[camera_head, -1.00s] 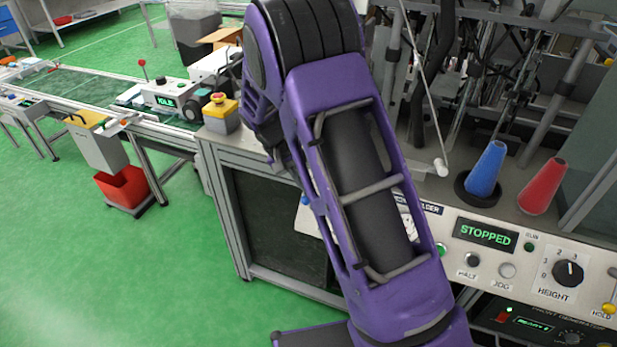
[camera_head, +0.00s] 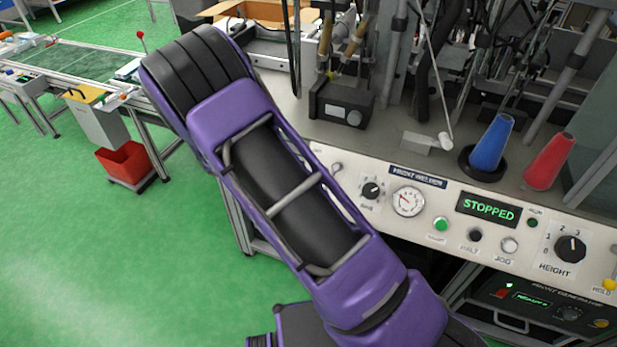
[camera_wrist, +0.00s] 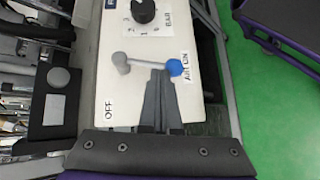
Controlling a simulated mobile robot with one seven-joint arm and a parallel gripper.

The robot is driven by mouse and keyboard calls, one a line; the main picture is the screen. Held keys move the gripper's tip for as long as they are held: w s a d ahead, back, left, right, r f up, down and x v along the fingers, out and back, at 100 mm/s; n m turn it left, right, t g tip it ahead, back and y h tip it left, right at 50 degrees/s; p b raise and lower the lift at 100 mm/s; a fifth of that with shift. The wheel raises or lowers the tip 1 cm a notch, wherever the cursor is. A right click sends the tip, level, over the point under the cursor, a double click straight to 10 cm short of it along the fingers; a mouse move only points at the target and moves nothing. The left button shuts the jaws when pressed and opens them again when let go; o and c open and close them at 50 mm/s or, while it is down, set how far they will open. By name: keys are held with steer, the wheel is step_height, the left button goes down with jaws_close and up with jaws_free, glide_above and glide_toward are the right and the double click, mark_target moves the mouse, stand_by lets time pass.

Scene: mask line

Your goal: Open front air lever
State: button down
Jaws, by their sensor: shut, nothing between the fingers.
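The front air lever shows in the wrist view as a thin grey bar (camera_wrist: 148,64) on the pale panel. It runs from a grey round pivot (camera_wrist: 121,62) to a blue ball knob (camera_wrist: 175,67). The blue knob lies beside the "AIR ON" label, and the "OFF" label is lower left of the pivot. My gripper (camera_wrist: 160,74) is shut and empty. Its fingertips are at the bar, close to the left of the blue knob; whether they touch it I cannot tell. In the head view my purple arm covers the gripper and the knob.
The control panel (camera_head: 420,178) carries a small dial (camera_head: 371,190), a round gauge (camera_head: 408,201), a green button (camera_head: 440,224) and a "STOPPED" display (camera_head: 489,208). A blue cone (camera_head: 492,143) and red cone (camera_head: 549,162) stand above it.

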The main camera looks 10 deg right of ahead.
steer(key=shift+s+d+f+n+t+h, duration=0.25)
steer(key=shift+s+n+t+h, duration=0.2)
steer(key=shift+n+h, duration=0.2)
steer(key=shift+a, duration=0.1)
stand_by(0.3)
